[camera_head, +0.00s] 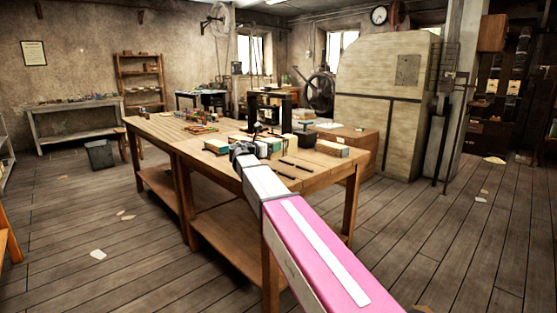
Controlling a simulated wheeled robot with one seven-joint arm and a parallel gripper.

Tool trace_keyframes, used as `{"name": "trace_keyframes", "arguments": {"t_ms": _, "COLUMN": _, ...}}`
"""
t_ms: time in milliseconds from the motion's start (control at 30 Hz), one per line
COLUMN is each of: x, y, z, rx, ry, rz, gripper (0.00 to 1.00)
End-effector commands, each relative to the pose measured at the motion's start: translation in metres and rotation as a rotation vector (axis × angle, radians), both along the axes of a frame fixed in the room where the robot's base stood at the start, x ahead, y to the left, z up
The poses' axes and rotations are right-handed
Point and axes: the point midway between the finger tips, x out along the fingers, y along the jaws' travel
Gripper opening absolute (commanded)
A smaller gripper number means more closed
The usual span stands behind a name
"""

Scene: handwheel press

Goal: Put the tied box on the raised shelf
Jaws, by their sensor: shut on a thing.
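My gripper (243,151) is at the end of my outstretched pink and white arm, over the near part of the wooden workbench. It is shut, and the arm's dark end hides most of its jaws and what they hold. A small tan box with a greenish side (215,146) shows just left of the gripper. Other pale and teal box-like pieces show just right of it. The cord of the tied box is too small to make out. I cannot tell which surface is the raised shelf.
The workbench (160,133) carries a black-framed press (270,108), two dark rods and a long tan block (332,148). Small coloured items lie farther left. A grey bin (100,154) stands on the floor at left. A large pale cabinet (375,100) stands behind. The floor at right is mostly clear.

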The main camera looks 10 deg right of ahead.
Motion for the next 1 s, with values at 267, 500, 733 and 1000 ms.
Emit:
{"name": "trace_keyframes", "arguments": {"t_ms": 267, "x": 0.020, "y": -0.032, "z": -0.022, "rx": -0.001, "ry": -0.001, "rz": -0.001, "gripper": 0.39}}
{"name": "trace_keyframes", "arguments": {"t_ms": 500, "x": 0.021, "y": -0.035, "z": -0.036, "rx": -0.001, "ry": 0.002, "rz": 0.000, "gripper": 0.39}}
{"name": "trace_keyframes", "arguments": {"t_ms": 733, "x": 0.021, "y": -0.034, "z": -0.063, "rx": -0.002, "ry": 0.001, "rz": 0.000, "gripper": 0.39}}
{"name": "trace_keyframes", "arguments": {"t_ms": 1000, "x": 0.021, "y": -0.034, "z": -0.064, "rx": -0.002, "ry": -0.001, "rz": 0.000, "gripper": 0.39}}
